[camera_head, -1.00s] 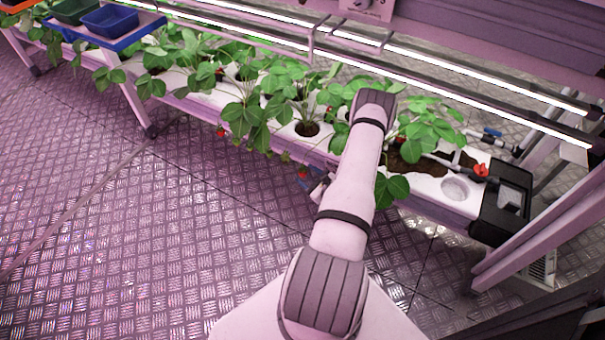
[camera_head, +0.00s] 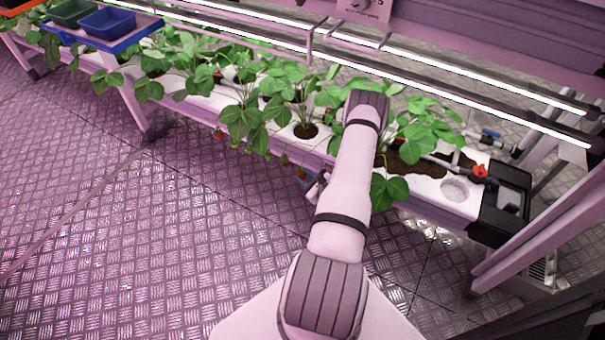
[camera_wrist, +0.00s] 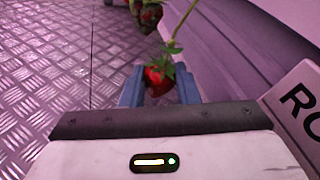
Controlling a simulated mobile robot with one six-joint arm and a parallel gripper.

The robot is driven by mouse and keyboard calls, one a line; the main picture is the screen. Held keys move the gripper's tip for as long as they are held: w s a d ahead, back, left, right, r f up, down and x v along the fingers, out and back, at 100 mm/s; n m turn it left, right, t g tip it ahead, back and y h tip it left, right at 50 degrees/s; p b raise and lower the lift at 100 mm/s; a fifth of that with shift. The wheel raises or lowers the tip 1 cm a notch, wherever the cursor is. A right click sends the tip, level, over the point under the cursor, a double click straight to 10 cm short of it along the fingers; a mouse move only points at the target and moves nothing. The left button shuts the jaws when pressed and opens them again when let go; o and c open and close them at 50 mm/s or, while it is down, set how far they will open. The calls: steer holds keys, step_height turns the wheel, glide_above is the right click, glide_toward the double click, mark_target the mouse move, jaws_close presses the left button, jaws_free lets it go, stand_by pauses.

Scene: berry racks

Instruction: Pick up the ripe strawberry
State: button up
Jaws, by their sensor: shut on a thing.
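In the wrist view a red strawberry (camera_wrist: 158,82) with a green cap and stem sits between the two blue fingers of my gripper (camera_wrist: 160,88). The gripper is shut on it. Its stem still runs up from the cap toward the top of the picture. A second, darker reddish berry (camera_wrist: 150,15) hangs beyond, near the top edge. In the head view my gripper (camera_head: 304,178) shows only in part beside my arm, below the front edge of the planter, and the held berry is hidden there. Another red strawberry (camera_head: 218,134) hangs further left along the planter.
The white planter (camera_head: 455,207) with several leafy plants runs across the rack. A blue tray (camera_head: 108,22) and a green tray (camera_head: 72,12) stand on a shelf at top left. A rack post (camera_head: 530,235) and a black box (camera_head: 503,215) are at right. The floor (camera_head: 130,240) in front is clear.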

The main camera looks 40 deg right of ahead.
steer(key=shift+r+p, duration=0.45)
steer(key=shift+p, duration=0.05)
steer(key=f+p+v, duration=0.1)
steer(key=v, duration=0.5)
steer(key=f+p+v, duration=0.1)
steer(key=v, duration=0.4)
steer(key=f+p+v, duration=0.1)
steer(key=f+v, duration=0.1)
steer(key=v, duration=0.4)
steer(key=shift+s+r, duration=0.1)
steer(key=shift+s, duration=0.6)
steer(key=shift+a+p, duration=0.15)
steer(key=shift+p, duration=0.15)
